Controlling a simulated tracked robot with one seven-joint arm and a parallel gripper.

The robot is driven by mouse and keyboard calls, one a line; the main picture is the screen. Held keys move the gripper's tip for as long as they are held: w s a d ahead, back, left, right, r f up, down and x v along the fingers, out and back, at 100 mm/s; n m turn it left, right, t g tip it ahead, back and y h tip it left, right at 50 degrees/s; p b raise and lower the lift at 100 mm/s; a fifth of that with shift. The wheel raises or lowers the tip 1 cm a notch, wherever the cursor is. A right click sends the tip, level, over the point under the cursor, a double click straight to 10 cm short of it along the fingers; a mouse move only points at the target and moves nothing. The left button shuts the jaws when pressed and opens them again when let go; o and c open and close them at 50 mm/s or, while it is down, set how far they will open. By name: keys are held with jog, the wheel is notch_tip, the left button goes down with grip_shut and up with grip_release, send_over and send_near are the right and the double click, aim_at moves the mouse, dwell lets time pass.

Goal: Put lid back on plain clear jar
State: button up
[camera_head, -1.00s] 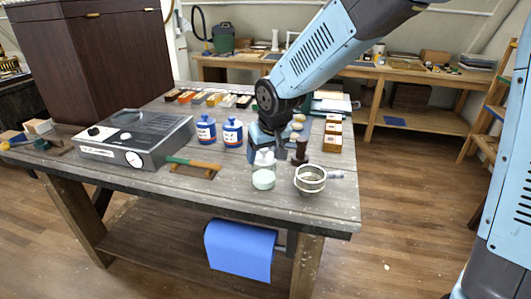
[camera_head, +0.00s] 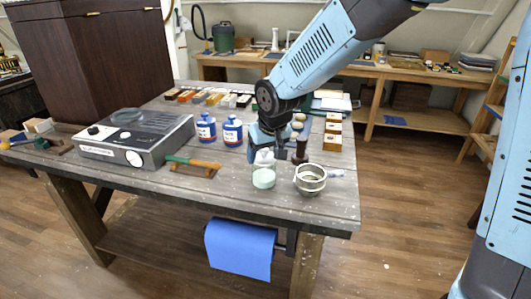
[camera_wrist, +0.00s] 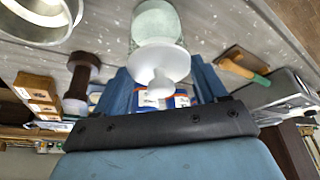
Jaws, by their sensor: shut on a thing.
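The plain clear jar (camera_head: 264,179), with pale green showing in it, stands near the front edge of the grey table (camera_head: 225,196). It also shows in the wrist view (camera_wrist: 156,22). My gripper (camera_head: 264,149) is over the jar, pointing down. It is shut on the white lid (camera_head: 264,159) by its knob; in the wrist view the round lid (camera_wrist: 160,62) and its knob sit between my blue fingers (camera_wrist: 160,92). The lid is directly above the jar's mouth and looks about level. I cannot tell whether lid and rim touch.
A metal ring-like pot (camera_head: 310,180) stands close right of the jar, with a dark brown turned piece (camera_head: 300,150) behind it. Two blue-and-white bottles (camera_head: 232,132), a green-handled brush (camera_head: 192,164) and a grey device (camera_head: 135,140) are left. Small wooden boxes (camera_head: 333,135) stand behind right.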

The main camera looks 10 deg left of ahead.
jog(key=o, duration=1.1)
jog(key=shift+r, duration=0.15)
jog(key=shift+r, duration=3.4)
jog(key=shift+c, duration=0.4)
grip_shut()
jog(key=shift+f, duration=2)
